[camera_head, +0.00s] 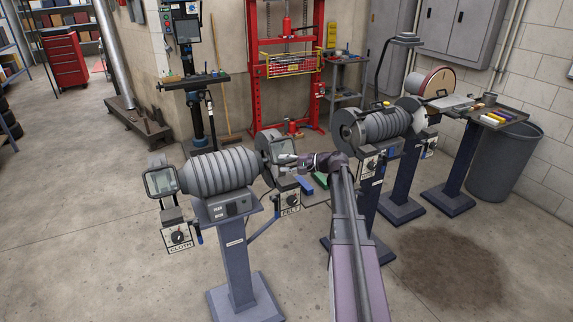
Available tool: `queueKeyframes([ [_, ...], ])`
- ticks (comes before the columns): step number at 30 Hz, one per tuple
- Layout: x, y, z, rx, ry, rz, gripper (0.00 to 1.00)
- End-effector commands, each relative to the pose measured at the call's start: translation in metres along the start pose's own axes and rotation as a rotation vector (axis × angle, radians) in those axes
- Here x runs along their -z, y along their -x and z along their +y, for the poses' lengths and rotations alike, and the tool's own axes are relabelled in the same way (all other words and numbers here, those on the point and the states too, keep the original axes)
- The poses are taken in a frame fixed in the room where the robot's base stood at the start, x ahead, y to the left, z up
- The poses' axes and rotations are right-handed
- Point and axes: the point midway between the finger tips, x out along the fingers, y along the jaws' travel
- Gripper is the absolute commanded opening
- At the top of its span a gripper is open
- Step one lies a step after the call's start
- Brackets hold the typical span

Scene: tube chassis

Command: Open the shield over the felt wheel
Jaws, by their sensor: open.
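The grinder (218,172) with a ribbed grey motor stands on a blue-grey pedestal left of centre. Its right end carries a sign reading FELT (290,209). Above that sign is the felt wheel's shield (281,146), a framed clear panel in front of the wheel housing. My gripper (287,159) reaches in from the right with its fingertips at the shield's lower right part. The gripper is open and small in view; I cannot tell whether it touches the shield. The felt wheel itself is mostly hidden behind the shield and housing.
The left end has a similar shield (161,181) above a CLOTH sign (180,246). A second grinder (376,124) stands right of my arm, with a disc sander (435,83) beyond. A red press (283,60) stands behind. The floor at front left is clear.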

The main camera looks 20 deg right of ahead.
Motion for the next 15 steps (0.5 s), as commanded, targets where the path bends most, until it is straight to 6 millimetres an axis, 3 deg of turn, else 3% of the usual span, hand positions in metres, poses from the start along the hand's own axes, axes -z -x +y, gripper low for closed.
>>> queueKeyframes([
  [5,-0.0002,0.0,-0.0001,0.0,0.0,0.0,0.48],
  [10,-0.0002,0.0,-0.0001,0.0,0.0,0.0,0.01],
  [15,-0.0002,-0.0002,-0.0004,0.001,0.0,-0.001,0.0],
])
